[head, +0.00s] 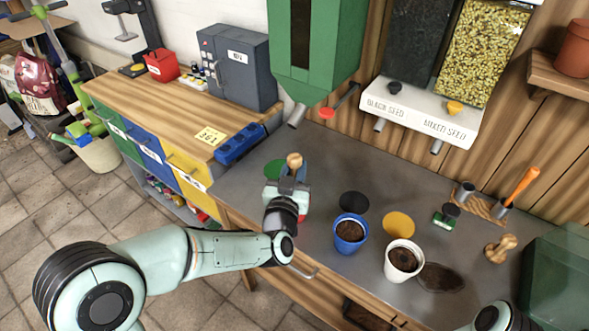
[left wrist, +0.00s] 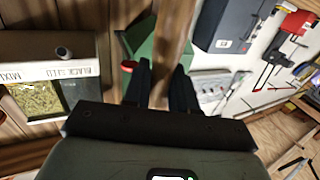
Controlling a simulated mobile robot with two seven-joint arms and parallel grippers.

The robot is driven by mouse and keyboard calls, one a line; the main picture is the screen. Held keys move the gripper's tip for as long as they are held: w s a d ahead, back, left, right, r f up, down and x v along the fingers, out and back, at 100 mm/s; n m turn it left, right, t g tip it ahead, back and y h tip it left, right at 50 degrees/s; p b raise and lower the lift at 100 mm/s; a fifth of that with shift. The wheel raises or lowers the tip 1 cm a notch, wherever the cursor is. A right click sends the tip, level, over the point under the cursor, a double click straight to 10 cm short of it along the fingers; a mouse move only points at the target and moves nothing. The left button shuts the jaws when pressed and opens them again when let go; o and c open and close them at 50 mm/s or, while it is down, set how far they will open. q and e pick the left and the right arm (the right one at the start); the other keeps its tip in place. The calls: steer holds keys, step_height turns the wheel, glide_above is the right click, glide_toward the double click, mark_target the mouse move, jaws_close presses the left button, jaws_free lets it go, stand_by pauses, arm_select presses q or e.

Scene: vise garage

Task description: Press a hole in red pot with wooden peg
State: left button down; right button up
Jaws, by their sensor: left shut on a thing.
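My left gripper (head: 290,182) is shut on a wooden peg, whose round pale knob (head: 294,160) sticks up above the fingers. In the left wrist view the peg's shaft (left wrist: 173,45) shows between the two dark fingers (left wrist: 161,85). A small patch of red (head: 303,208) shows beside the wrist, low under the gripper; it appears to be the red pot, mostly hidden by my arm. I cannot tell whether the peg's lower end touches soil. My right gripper is not in view.
A blue pot (head: 350,240) and a white pot (head: 402,265) with soil stand on the grey bench, with dark soil spilled beside the white one. Another wooden piece (head: 500,248) stands at right. A green dispenser (head: 318,50) hangs above the gripper.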

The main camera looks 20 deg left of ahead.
mark_target(294, 157)
arm_select(q)
steer(key=shift+f+b, duration=0.35)
steer(key=shift+f, duration=0.15)
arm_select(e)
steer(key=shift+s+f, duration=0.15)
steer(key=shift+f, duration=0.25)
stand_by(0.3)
arm_select(q)
steer(key=shift+r+p, duration=2.2)
steer(key=shift+r, duration=1.4)
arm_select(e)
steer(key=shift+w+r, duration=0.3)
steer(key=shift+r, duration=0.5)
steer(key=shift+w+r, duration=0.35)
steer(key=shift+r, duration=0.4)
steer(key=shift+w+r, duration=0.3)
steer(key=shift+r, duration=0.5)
arm_select(q)
steer(key=shift+r, duration=0.1)
steer(key=shift+r+p, duration=1.65)
steer(key=shift+r, duration=1.3)
steer(key=shift+w, duration=0.1)
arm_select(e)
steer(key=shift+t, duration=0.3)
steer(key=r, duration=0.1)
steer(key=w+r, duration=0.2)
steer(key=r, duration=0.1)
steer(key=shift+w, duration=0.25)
